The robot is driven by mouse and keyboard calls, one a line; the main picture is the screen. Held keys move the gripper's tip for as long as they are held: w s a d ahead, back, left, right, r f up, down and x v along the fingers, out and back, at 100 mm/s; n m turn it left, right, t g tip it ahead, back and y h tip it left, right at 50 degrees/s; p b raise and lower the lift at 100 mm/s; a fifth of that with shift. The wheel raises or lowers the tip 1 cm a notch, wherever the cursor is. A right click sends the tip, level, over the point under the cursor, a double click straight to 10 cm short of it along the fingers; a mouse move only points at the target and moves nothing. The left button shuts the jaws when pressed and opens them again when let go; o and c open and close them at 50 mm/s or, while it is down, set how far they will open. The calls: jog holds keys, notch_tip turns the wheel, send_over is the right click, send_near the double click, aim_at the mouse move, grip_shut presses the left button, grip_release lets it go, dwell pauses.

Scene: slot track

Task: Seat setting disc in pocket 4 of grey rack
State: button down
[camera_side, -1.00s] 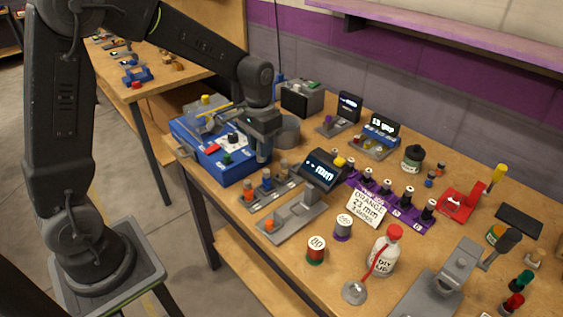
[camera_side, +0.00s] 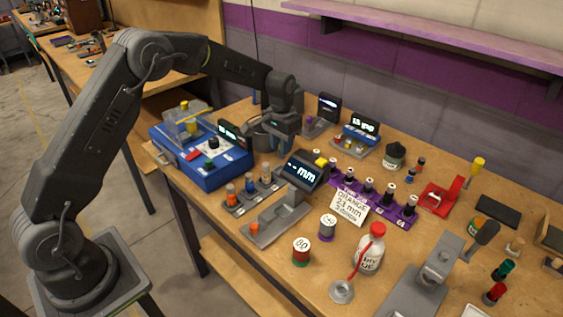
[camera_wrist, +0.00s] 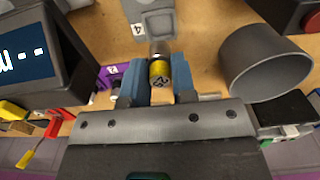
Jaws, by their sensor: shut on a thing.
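My gripper (camera_wrist: 158,82) is shut on a small cylinder (camera_wrist: 160,70) with a yellow band, a silver end and a numbered face, held between its two blue fingers. In the side view my gripper (camera_side: 284,138) is over the bench, behind the far end of the grey rack (camera_side: 236,207). The rack holds several coloured pieces in a row, orange, blue and orange. In the wrist view a grey plate (camera_wrist: 155,12) with a label "4" lies just beyond the held piece. The piece appears apart from the pocket, though its height is unclear. It is hidden in the side view.
A dark display (camera_side: 304,170) stands right of the rack, close in the wrist view. A grey round cup (camera_wrist: 266,62) is right of my gripper. The blue case (camera_side: 205,176) is left of the rack. A purple rack (camera_side: 375,202) stands farther right.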

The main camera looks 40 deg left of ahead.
jog(key=shift+f, duration=2.6)
jog(key=shift+f, duration=0.15)
jog(key=c, duration=0.9)
grip_release()
jog(key=shift+c, duration=0.2)
